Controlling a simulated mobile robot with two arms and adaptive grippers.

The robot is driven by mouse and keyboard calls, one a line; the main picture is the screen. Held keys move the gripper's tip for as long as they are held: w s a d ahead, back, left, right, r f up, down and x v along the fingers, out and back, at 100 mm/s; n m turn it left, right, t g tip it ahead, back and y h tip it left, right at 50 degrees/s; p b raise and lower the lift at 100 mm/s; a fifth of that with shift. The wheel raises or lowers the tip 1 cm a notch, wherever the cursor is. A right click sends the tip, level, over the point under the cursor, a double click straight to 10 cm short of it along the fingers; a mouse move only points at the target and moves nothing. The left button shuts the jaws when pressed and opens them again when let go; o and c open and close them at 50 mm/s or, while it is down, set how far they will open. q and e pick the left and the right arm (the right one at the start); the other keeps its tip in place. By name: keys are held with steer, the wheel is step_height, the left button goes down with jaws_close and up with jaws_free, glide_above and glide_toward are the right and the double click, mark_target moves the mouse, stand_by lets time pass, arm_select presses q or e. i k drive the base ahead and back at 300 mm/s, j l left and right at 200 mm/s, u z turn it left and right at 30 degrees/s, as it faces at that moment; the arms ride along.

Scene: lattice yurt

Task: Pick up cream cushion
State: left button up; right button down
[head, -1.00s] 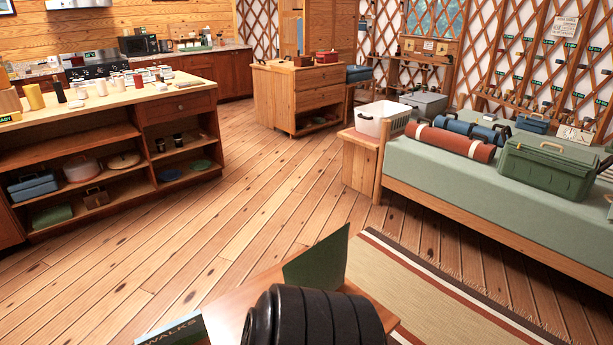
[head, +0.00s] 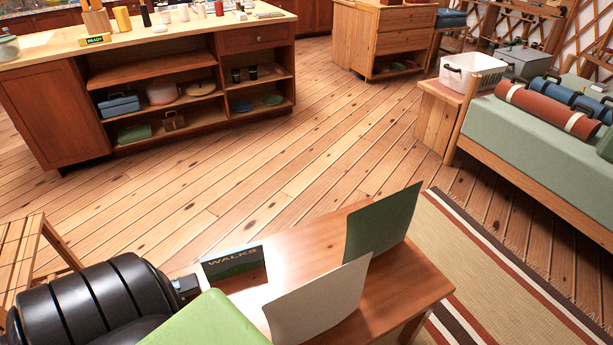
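I cannot make out a cream cushion for certain in the head view. A flat cream panel (head: 321,302) stands tilted on the low wooden table (head: 419,288) in front of me; it looks like a thin sheet or card. A pale green block-like thing (head: 208,322) shows at the bottom edge, cut off by the frame; I cannot tell what it is.
A dark green panel (head: 383,222) and a WALKS booklet (head: 234,263) stand on the table. A slatted wooden piece (head: 28,255) is at left. A shelf counter (head: 65,113) stands behind, and a green-covered bed (head: 540,134) at right. The plank floor between is clear.

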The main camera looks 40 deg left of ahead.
mark_target(298, 316)
steer(key=j+u, duration=0.1)
steer(key=u, duration=1)
steer(key=k+j, duration=0.25)
steer(key=k, duration=0.15)
steer(key=k+j, duration=0.3)
steer(key=k, duration=0.05)
